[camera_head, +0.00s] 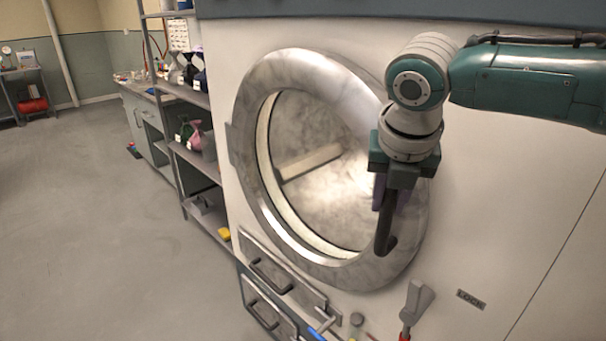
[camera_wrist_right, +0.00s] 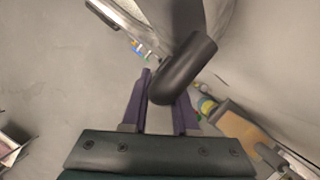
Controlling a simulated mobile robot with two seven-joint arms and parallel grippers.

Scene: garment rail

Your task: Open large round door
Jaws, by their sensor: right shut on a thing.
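The large round door (camera_head: 275,70) is a thick grey metal ring with a glass window, set on the white machine front. It looks flat or nearly flat against the panel; a small gap cannot be told. Its dark curved handle (camera_head: 386,235) is on the ring's right side and also shows in the right wrist view (camera_wrist_right: 183,72). My right gripper (camera_head: 388,197) points down at the handle, its purple fingers around it; in the wrist view the fingers (camera_wrist_right: 162,110) stand on either side of the dark bar. The fingers partly hide the handle's upper part. My left gripper is in no view.
A grey lever with a red grip (camera_head: 414,310) is below the door beside a LOCK label (camera_head: 470,299). Drawers with dark handles (camera_head: 270,276) are at lower left. A loaded shelf rack (camera_head: 190,95) stands left of the machine. The floor (camera_head: 85,220) farther left is open.

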